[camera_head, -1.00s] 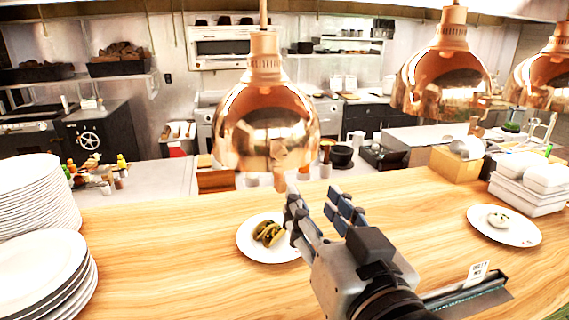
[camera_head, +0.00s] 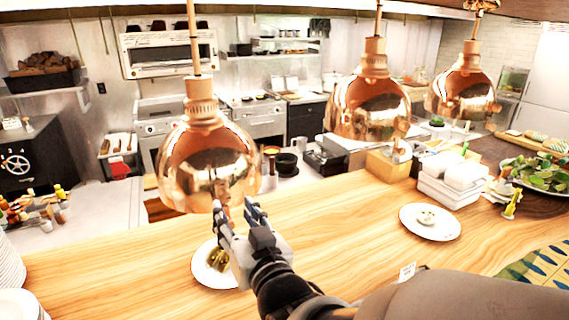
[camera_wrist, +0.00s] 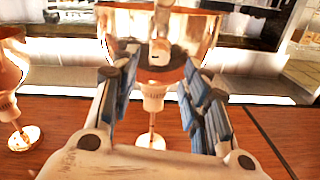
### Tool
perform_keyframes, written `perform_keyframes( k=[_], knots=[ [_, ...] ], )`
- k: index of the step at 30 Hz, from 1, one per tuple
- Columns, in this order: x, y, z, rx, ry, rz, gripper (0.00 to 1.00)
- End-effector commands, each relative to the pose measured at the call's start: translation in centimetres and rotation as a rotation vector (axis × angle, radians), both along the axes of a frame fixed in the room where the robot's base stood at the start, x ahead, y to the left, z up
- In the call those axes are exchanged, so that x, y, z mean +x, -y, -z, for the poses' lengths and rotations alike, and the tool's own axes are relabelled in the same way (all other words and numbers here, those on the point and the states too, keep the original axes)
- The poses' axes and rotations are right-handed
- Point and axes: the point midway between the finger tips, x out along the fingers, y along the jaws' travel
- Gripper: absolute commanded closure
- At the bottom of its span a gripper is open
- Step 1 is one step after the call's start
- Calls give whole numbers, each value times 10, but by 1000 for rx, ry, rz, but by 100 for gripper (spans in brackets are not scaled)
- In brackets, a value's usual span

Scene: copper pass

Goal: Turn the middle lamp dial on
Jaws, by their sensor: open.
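Three copper heat lamps hang in a row in the head view: a left lamp (camera_head: 208,150), a middle lamp (camera_head: 368,103) and a right lamp (camera_head: 463,97). A small copper piece, which looks like its dial (camera_head: 398,150), shows at the middle lamp's lower edge; its setting is too small to tell. My gripper (camera_head: 238,216) is open and empty just below the left lamp's lower rim, well left of the middle lamp. The wrist view looks upside down. One lamp (camera_wrist: 152,92) shows between my open fingers, with a pale knob-like piece (camera_wrist: 159,48) at its shade.
A wooden counter (camera_head: 340,225) runs below the lamps. A plate of food (camera_head: 206,273) lies under my gripper, and another plate (camera_head: 430,222) lies to the right. Stacked white containers (camera_head: 452,180) and a leafy platter (camera_head: 537,174) stand farther right. Stacked plates are at left.

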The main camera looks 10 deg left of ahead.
Motion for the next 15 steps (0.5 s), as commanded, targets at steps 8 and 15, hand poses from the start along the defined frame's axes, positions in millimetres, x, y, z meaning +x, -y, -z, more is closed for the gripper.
perform_keyframes(
  k=[8, 15],
  knots=[
    [34, -22, 1, 1, 2, 0, 58],
    [40, -26, 1, 1, 2, 0, 58]
  ],
)
